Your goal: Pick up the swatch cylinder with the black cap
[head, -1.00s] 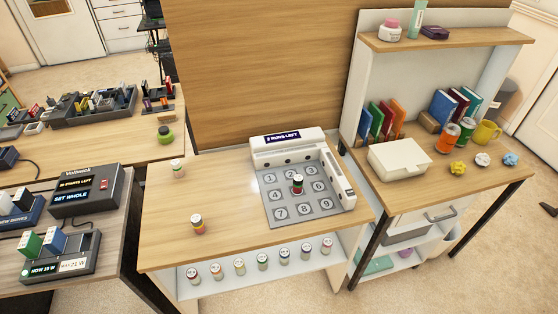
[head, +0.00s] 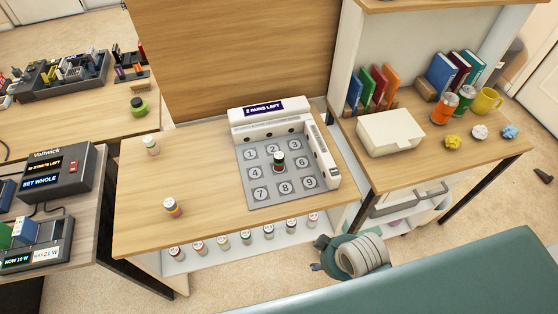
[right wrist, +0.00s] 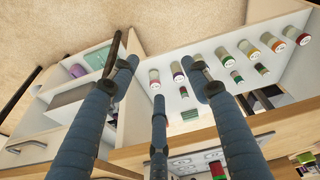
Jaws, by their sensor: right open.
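A swatch cylinder (head: 278,160) with a dark top and red and green bands stands upright at the middle of the numbered grey pad (head: 246,184). A cylinder with an orange band (head: 171,207) and a pale-topped one (head: 152,145) stand on the left of the table. My right gripper (head: 322,255) is low in front of the table's right side, apart from the cylinders. In the right wrist view its fingers (right wrist: 162,75) are spread and empty. My left gripper is out of view.
Several banded cylinders line the shelf (head: 207,256) under the tabletop (head: 200,170). A raised white housing with a display (head: 262,108) edges the pad's back and right. A white box (head: 390,133) and cans stand on the side desk. The tabletop's left half is mostly clear.

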